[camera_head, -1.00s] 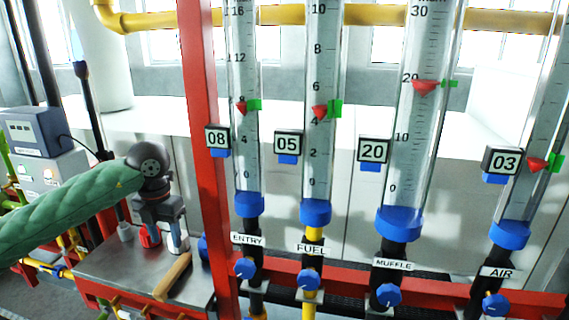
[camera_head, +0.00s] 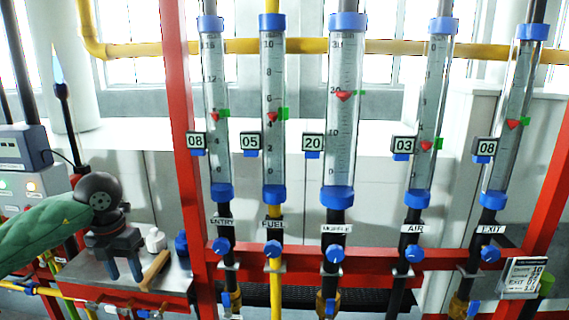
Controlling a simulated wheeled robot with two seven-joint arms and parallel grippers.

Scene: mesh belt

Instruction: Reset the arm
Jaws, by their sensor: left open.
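My left arm, in a green padded sleeve, comes in from the left edge. My left gripper (camera_head: 124,268) points downward with its two fingers apart, open and empty. It is above or in front of the grey metal table (camera_head: 180,280), left of the red frame. My right arm and gripper do not show.
A red frame (camera_head: 180,120) holds several flow tubes, such as the ENTRY tube (camera_head: 217,120), FUEL tube (camera_head: 272,150) and EXIT tube (camera_head: 505,130), with blue knobs below. A wooden-handled tool (camera_head: 155,270) and a white bottle (camera_head: 155,240) are beside the gripper. A grey box (camera_head: 22,148) stands at left.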

